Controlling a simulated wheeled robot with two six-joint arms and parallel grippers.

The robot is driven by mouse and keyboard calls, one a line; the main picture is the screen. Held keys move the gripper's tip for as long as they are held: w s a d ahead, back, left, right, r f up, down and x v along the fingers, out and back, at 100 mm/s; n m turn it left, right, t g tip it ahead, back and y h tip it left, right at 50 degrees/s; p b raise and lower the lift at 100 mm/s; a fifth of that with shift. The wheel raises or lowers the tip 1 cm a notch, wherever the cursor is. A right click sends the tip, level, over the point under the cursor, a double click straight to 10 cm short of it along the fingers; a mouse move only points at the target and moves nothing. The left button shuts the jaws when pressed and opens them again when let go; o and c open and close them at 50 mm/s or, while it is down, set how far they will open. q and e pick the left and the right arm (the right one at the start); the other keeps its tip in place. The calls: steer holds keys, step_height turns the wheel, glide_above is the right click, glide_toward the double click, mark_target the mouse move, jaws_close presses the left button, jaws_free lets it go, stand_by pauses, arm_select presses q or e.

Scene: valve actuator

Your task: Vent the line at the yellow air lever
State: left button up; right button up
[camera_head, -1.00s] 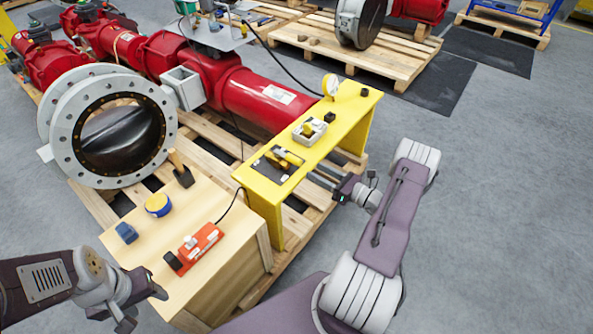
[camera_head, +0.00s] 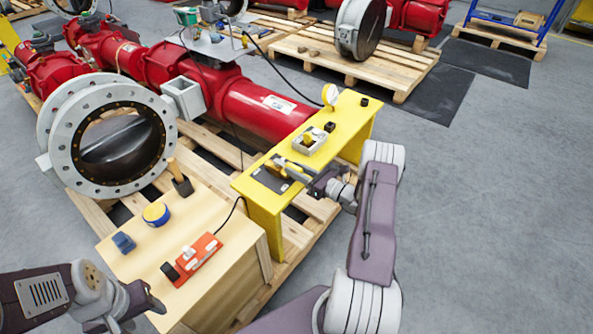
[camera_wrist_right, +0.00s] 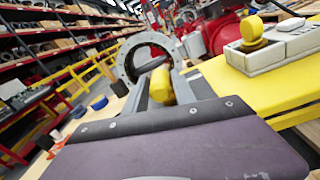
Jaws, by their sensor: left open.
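The yellow air lever (camera_head: 280,162) sits on a dark plate (camera_head: 270,178) on top of the yellow bench (camera_head: 258,198). My right gripper (camera_head: 291,170) is at the lever, reaching in from the right, and partly hides it. In the right wrist view the yellow lever (camera_wrist_right: 160,86) is between the two fingers of my right gripper (camera_wrist_right: 163,82). Whether the fingers press on it cannot be told. My left gripper (camera_head: 140,307) is open and empty, low at the left by the front of the wooden box.
The bench also bears a grey box with a yellow knob (camera_head: 310,138) and a gauge (camera_head: 330,95). The wooden box (camera_head: 215,285) holds a red device (camera_head: 197,253), a yellow-blue round item (camera_head: 156,213) and a blue block (camera_head: 123,242). Red pipes (camera_head: 262,107) lie behind.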

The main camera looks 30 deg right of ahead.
jaws_close()
stand_by(1.2)
